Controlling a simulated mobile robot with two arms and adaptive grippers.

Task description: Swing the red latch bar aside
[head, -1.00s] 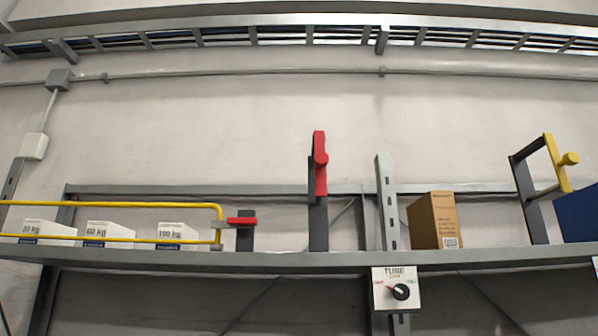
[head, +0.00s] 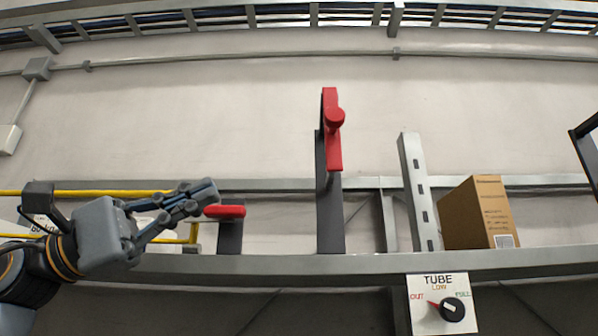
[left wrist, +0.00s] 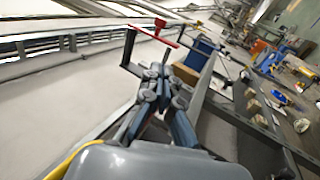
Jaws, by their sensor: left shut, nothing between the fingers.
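A tall red bar with a round knob (head: 330,130) stands upright on a dark post (head: 329,215) at the shelf. A short red bar (head: 225,211) lies level on a lower dark post at the end of the yellow rail (head: 120,193). My left gripper (head: 210,192) is shut and empty, its tips just above and left of the short red bar in the head view; I cannot tell if they touch. In the left wrist view, the shut fingers (left wrist: 164,75) point toward the tall red bar (left wrist: 152,37), which is farther off. My right gripper is not in view.
The grey shelf beam (head: 300,266) runs across the front. A slotted metal upright (head: 419,190) and a cardboard box (head: 475,212) stand right of the tall red bar. A dial panel (head: 442,304) hangs below.

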